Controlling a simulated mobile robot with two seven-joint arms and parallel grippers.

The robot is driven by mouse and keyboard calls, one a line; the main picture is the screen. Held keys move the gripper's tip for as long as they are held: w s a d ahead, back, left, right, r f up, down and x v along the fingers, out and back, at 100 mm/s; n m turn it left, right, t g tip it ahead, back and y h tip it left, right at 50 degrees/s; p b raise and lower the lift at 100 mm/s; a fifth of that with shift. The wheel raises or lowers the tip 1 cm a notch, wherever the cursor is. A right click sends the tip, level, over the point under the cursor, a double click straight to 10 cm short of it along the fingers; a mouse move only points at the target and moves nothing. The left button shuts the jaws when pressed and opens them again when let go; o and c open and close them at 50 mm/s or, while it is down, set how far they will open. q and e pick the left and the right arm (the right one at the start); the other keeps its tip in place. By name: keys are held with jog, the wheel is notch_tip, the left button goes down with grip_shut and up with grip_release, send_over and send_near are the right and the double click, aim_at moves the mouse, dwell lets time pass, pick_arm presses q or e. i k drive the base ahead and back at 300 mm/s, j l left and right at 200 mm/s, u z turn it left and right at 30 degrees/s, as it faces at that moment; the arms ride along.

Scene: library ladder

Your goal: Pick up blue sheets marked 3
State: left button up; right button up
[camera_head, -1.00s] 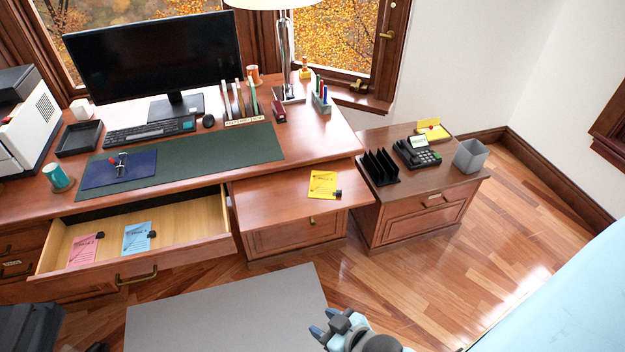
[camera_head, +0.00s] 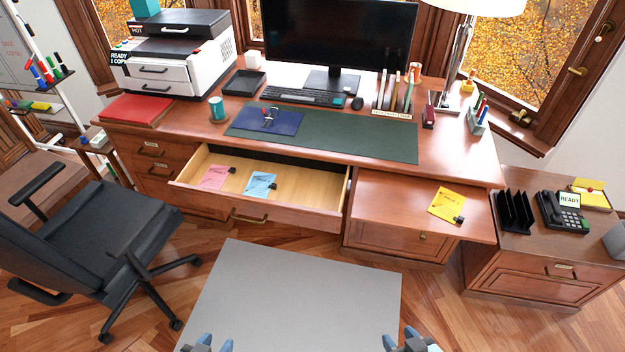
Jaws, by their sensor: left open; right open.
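The blue sheets (camera_head: 259,185) lie flat in the open desk drawer (camera_head: 300,200), with a small black clip at their right edge. The mark on them is too small to read. Pink sheets (camera_head: 214,177) with a black clip lie to their left in the same drawer. Yellow sheets (camera_head: 446,205) with a black clip lie on the pull-out board right of the drawer. My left gripper (camera_head: 207,345) and my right gripper (camera_head: 411,341) show at the bottom edge, both open and empty, well short of the drawer.
A grey flat surface (camera_head: 300,295) lies between my grippers and the desk. A black office chair (camera_head: 85,245) stands at the left. The desk holds a printer (camera_head: 172,60), monitor (camera_head: 335,35), green mat (camera_head: 370,137) and blue folder (camera_head: 266,120). A side cabinet (camera_head: 540,280) stands right.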

aim_at(260, 186)
jog(key=i+l, duration=0.15)
jog(key=i, duration=0.15)
jog(key=i+l, duration=0.15)
jog(key=i, duration=0.2)
jog(key=i+l+u, duration=0.1)
jog(key=u, duration=0.25)
jog(key=i+l+u, duration=0.2)
jog(key=u, duration=0.15)
jog(key=i+l+u, duration=0.15)
jog(key=u, duration=0.9)
